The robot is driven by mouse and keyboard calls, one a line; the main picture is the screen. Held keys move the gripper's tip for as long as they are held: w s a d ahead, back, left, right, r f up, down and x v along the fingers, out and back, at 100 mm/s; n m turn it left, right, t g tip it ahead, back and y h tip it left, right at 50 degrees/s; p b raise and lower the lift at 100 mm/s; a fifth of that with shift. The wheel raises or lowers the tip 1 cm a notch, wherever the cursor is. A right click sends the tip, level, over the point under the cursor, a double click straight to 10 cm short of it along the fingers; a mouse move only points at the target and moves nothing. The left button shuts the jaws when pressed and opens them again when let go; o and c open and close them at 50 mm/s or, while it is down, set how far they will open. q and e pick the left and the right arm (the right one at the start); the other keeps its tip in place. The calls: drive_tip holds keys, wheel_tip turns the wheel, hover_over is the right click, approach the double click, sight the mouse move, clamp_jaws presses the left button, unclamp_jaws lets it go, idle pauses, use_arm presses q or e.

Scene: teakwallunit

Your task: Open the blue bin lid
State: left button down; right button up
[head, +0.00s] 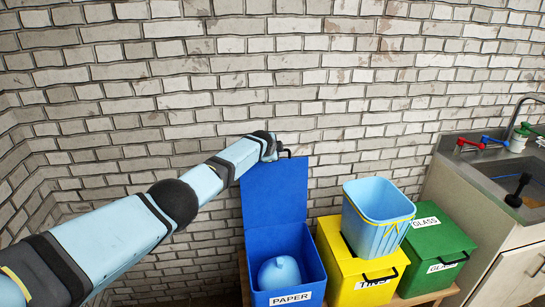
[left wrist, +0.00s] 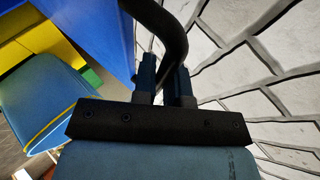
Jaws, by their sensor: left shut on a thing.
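The blue bin (head: 289,262), labelled PAPER, stands against the brick wall. Its lid (head: 274,190) is raised upright at the back, and the bin is open. A light blue rounded thing (head: 279,273) lies inside. My left gripper (head: 279,151) is at the lid's top edge, shut on its black handle (left wrist: 168,25). In the left wrist view the fingers (left wrist: 167,80) are close together around the handle bar, beside the blue lid (left wrist: 103,35). My right gripper is not in view.
A yellow TINS bin (head: 360,278) stands just right of the blue bin, with a light blue bucket (head: 377,225) on top. A green GLASS bin (head: 440,250) follows, then a sink counter (head: 500,205). The brick wall (head: 130,110) is close behind the lid.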

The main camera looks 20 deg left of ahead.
use_arm(q)
drive_tip(key=shift+w+a+r, duration=0.15)
drive_tip(key=shift+r, duration=0.1)
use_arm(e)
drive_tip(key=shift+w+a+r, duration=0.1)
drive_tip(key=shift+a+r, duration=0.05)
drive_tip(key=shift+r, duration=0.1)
use_arm(q)
drive_tip(key=shift+r, duration=0.1)
drive_tip(key=c, duration=1.3)
unclamp_jaws()
drive_tip(key=shift+w, duration=0.1)
drive_tip(key=shift+o, duration=0.6)
drive_tip(key=shift+w+a+f, duration=0.1)
drive_tip(key=shift+f, duration=0.25)
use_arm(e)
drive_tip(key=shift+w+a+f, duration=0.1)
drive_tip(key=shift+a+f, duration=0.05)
use_arm(q)
drive_tip(key=shift+r, duration=0.1)
